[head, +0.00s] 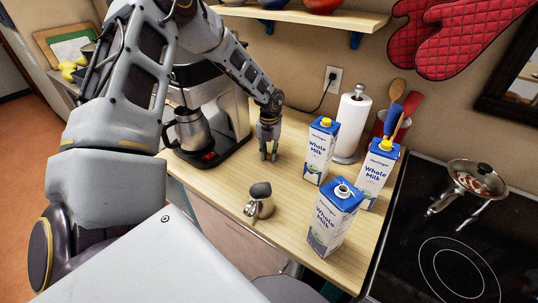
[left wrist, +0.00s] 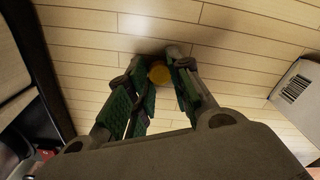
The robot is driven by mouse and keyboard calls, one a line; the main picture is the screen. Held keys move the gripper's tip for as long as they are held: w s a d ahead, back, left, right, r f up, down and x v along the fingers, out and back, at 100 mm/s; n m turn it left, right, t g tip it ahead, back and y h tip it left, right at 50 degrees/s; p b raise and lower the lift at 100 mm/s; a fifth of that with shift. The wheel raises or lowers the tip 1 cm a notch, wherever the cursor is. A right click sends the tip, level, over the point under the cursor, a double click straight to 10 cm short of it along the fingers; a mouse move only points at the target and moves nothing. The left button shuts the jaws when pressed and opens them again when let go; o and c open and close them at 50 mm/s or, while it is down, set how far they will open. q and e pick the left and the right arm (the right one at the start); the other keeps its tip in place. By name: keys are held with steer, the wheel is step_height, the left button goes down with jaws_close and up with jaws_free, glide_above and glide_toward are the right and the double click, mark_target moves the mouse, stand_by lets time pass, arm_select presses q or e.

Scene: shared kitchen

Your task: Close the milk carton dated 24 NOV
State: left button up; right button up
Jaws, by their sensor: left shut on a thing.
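Three blue-and-white milk cartons stand upright on the wooden counter: a back left carton (head: 320,150) and a back right carton (head: 376,172) with yellow caps, and a front carton (head: 333,219) whose spout (head: 343,189) is bare. The dates are too small to read. My left gripper (head: 268,157) points down at the counter, left of the back left carton. My right gripper is not in view.
A coffee maker (head: 215,100) with a metal jug stands left of my left gripper. A small metal pitcher (head: 260,201) stands near the front edge. A paper towel holder (head: 350,125) and utensils are behind the cartons. The stove (head: 450,235) with a pan (head: 475,180) lies right.

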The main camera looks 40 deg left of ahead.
mark_target(269, 155)
arm_select(q)
steer(key=shift+r, duration=0.9)
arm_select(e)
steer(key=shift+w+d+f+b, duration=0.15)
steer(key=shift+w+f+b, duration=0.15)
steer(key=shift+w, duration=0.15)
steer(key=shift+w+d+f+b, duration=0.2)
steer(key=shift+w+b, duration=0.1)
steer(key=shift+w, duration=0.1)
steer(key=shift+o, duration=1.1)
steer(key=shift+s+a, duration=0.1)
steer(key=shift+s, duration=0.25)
arm_select(q)
step_height(269, 155, up, 8)
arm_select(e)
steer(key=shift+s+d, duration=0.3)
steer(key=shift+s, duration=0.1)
